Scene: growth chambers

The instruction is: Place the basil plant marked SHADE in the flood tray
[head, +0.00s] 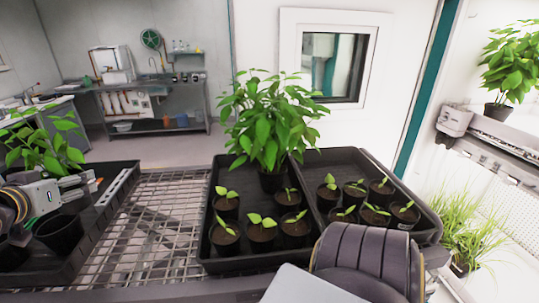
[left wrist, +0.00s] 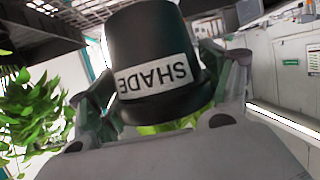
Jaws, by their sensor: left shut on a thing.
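My left gripper (head: 82,188) is at the left of the head view, over a black tray (head: 118,200). In the left wrist view, its fingers are shut around a black pot (left wrist: 150,38) with a white label reading SHADE, upside down in the picture. Some green shows at the pot's rim there. In the head view, the leaves of a basil plant (head: 45,145) rise just behind the gripper, which hides the pot below them. Which tray is the flood tray is not marked. My right gripper is not in view.
A black pot (head: 58,235), seemingly empty, stands in the left tray. Wire mesh (head: 155,225) lies between it and the middle tray (head: 240,266), which holds seedlings and a large leafy plant (head: 268,125). Another seedling tray (head: 432,225) adjoins it. My arm blocks the lower right.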

